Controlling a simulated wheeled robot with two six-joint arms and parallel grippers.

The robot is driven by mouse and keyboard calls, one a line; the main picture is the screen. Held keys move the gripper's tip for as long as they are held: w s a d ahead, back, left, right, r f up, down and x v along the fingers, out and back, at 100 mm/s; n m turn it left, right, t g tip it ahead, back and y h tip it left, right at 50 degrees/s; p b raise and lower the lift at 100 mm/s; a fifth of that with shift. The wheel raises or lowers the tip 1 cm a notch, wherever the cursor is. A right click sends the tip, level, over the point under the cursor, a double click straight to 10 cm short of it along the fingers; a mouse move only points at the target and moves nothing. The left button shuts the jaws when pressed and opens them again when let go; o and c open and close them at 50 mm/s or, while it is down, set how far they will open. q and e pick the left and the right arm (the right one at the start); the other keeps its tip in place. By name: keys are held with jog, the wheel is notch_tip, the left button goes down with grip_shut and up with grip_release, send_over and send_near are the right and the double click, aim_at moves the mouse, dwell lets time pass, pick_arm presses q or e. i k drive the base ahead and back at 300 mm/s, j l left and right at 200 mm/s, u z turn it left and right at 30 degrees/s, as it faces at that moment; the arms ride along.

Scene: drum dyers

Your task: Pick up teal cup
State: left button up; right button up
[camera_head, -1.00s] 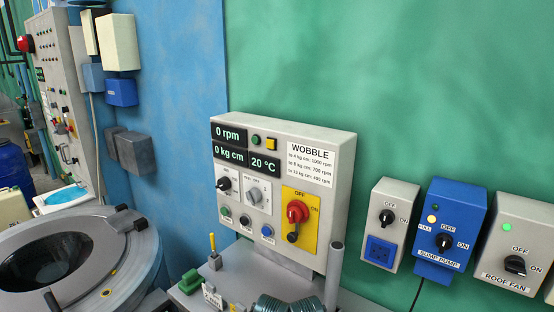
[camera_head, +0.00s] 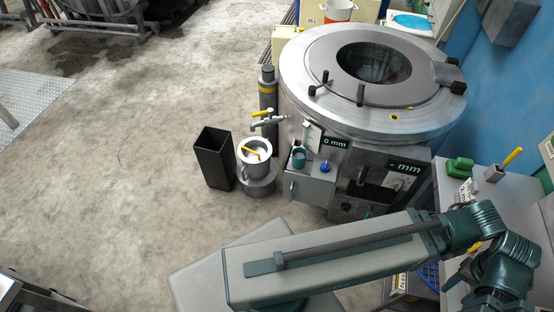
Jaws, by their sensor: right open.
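The teal cup (camera_head: 298,155) is small and stands upright in a grey box-like holder (camera_head: 310,187) on the front of the big round drum machine. Its rim shows, and nothing touches it. My right arm (camera_head: 340,262) crosses the lower right, its teal wrist joints by the grey bench. My right gripper is at the lower right, well away from the cup; it is open, its fingers hard to make out against the wrist. My left gripper is not in view.
The drum machine (camera_head: 438,105) fills the upper right. A grey pot (camera_head: 255,172) with a yellow handle, a black bin (camera_head: 213,160) and a dark cylinder (camera_head: 268,100) stand left of the holder. A grey bench (camera_head: 450,195) lies at right.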

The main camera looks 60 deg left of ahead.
aim_at(299, 155)
jog(key=u, duration=1.8)
